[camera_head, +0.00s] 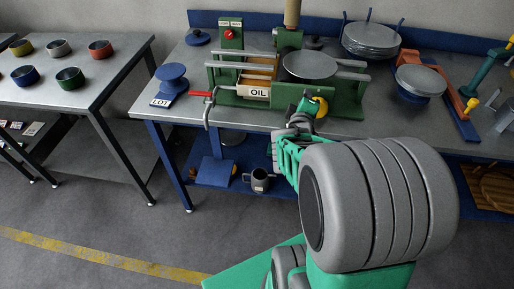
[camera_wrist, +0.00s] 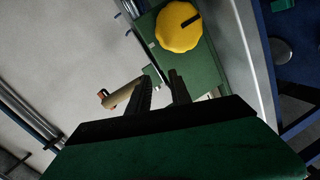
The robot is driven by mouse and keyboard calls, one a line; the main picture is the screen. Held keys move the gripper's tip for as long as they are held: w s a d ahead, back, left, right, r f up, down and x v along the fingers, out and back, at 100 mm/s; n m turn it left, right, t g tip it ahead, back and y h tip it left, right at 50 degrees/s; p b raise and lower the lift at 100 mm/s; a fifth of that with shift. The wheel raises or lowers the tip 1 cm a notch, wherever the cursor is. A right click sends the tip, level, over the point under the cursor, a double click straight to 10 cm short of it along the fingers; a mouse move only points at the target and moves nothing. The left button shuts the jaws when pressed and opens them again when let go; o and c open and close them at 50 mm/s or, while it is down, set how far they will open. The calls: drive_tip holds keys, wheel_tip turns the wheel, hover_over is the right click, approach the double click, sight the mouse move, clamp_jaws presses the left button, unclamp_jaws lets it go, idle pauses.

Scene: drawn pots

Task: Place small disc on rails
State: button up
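A green machine (camera_head: 226,97) with an "OIL" label stands on the bench. Pale rails (camera_head: 350,76) run across it. A grey disc (camera_head: 309,65) lies at their level; I cannot tell what bears it. Another grey disc (camera_head: 421,79) sits on a blue base to the right. A stack of grey discs (camera_head: 371,41) stands between blue posts behind. I cannot tell which is the small disc. My gripper (camera_head: 304,104) is at the machine's front, by a yellow knob (camera_head: 321,107). In the wrist view its fingers (camera_wrist: 160,76) are apart with nothing between them, below the knob (camera_wrist: 179,28).
A red-handled lever (camera_head: 203,94) sticks out at the machine's left. A blue spool-like stand (camera_head: 172,79) marked "LOT" is left of it. An orange frame (camera_head: 456,88) stands at right. A side table (camera_head: 105,78) with several coloured bowls is at far left.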

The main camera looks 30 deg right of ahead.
drive_tip(key=s+a+f+m+g+y, duration=0.1)
drive_tip(key=s+a+m+g+y, duration=0.2)
drive_tip(key=a, duration=0.6)
drive_tip(key=s+a+f+m+g+y, duration=0.15)
drive_tip(key=a+y, duration=0.25)
drive_tip(key=a, duration=0.5)
drive_tip(key=s+a+m+g+y, duration=0.2)
drive_tip(key=s+a+g, duration=0.2)
drive_tip(key=s+a, duration=0.4)
drive_tip(key=shift+s+a+y, duration=0.3)
drive_tip(key=shift+s+a, duration=0.05)
drive_tip(key=shift+s, duration=0.1)
drive_tip(key=shift+c, duration=0.3)
